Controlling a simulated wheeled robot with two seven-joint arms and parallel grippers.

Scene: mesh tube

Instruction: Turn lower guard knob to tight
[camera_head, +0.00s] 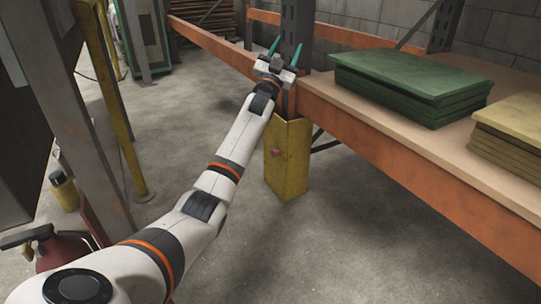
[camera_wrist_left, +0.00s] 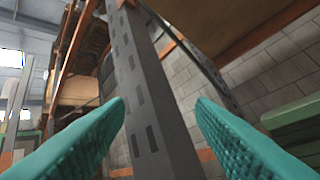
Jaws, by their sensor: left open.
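A yellow guard (camera_head: 289,180) wraps the foot of the rack's grey upright. A small reddish knob (camera_head: 276,152) sits on its front face; which way it is turned is too small to tell. My left gripper (camera_head: 284,47) is open and empty, well above the guard and the knob, in front of the upright. In the left wrist view my left gripper (camera_wrist_left: 160,108) has its two teal fingers apart, with the slotted grey upright (camera_wrist_left: 140,85) showing beyond and between them. The knob is not in the left wrist view. My right gripper is not in view.
Orange rack beams (camera_head: 420,180) run to the right and back from the upright. Green boards (camera_head: 410,82) and yellowish boards (camera_head: 510,130) lie stacked on the shelf. A red extinguisher (camera_head: 65,250) stands at lower left. The floor around the guard is clear.

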